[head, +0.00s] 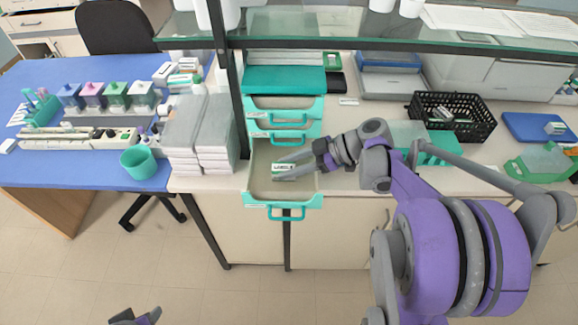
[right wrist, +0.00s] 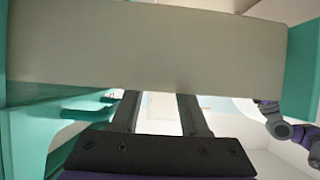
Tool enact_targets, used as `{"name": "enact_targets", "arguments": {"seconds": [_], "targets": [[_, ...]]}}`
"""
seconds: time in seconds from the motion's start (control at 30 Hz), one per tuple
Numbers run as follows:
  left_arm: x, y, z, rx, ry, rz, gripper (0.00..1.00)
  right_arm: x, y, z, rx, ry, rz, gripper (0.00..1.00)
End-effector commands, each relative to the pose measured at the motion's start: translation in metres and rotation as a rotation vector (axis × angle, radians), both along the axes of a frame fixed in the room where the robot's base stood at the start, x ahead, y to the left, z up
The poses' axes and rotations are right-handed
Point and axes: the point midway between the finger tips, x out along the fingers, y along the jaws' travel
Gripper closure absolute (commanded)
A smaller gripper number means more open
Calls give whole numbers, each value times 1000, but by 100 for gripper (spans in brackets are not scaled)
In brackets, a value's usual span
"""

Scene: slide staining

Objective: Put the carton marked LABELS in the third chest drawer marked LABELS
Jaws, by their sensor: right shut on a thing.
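The small white carton marked LABELS (head: 283,167) has a green strip and is between the fingers of my right gripper (head: 290,163). The gripper is shut on it, over the open drawer (head: 258,186). This drawer is the lowest of the teal chest's drawers in sight, pulled out toward the front, with a beige inside. I cannot tell whether the carton touches the drawer floor. The right wrist view shows the gripper fingers (right wrist: 160,115) below a wide beige panel with teal at its sides. Part of my left arm's end (head: 135,317) shows at the bottom edge; its jaws are unclear.
Two shallower teal drawers (head: 284,103) sit above the open one. Stacked grey boxes (head: 200,132) stand left of the chest, near a dark shelf post (head: 235,85). A black basket (head: 452,112) stands at the right on the bench.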

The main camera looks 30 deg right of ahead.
Motion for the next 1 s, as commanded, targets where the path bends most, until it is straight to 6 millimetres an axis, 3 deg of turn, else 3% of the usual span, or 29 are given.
{"name": "enact_targets", "arguments": {"seconds": [0.37,0.4,0.47,0.83,1.0], "targets": [[-1,0,-3,0,2,0,50,0,0,-4,0,0,1,100],[-1,0,-3,0,2,0,50,0,0,-4,0,0,0,52],[-1,0,-3,0,2,0,50,0,0,-4,0,0,0,44],[1,0,2,0,-1,0,50,0,-1,2,0,-2,0,44],[0,0,-1,0,1,0,50,-13,-22,13,0,0,-4,44]]}}
